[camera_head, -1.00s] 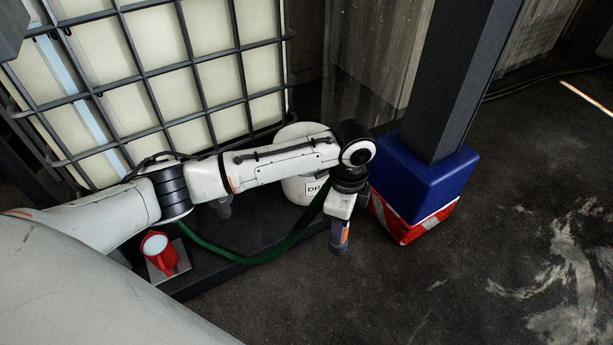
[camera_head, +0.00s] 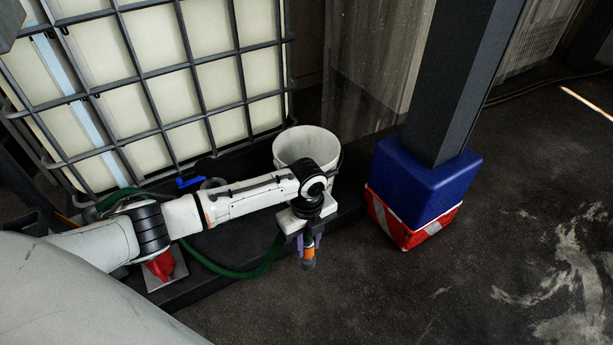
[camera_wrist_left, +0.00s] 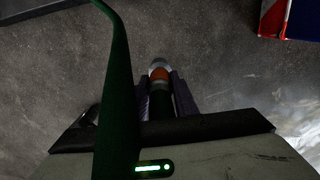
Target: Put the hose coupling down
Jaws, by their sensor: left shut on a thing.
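My left gripper (camera_head: 307,247) is shut on the hose coupling (camera_head: 308,264), which has an orange band and a grey end and points downward over the dark floor. In the left wrist view the coupling (camera_wrist_left: 160,76) sits between the fingers of my left gripper (camera_wrist_left: 159,90). The green hose (camera_head: 245,272) sags from the coupling to the left along the black platform and passes behind my arm. In the left wrist view the hose (camera_wrist_left: 120,90) runs close in front of the camera. My right gripper is not in view.
A white bucket (camera_head: 306,146) stands behind my left arm. A caged tank (camera_head: 160,90) with a blue valve handle (camera_head: 190,182) is at the back left. A blue-and-red padded post (camera_head: 425,180) stands right. Floor at front right is clear.

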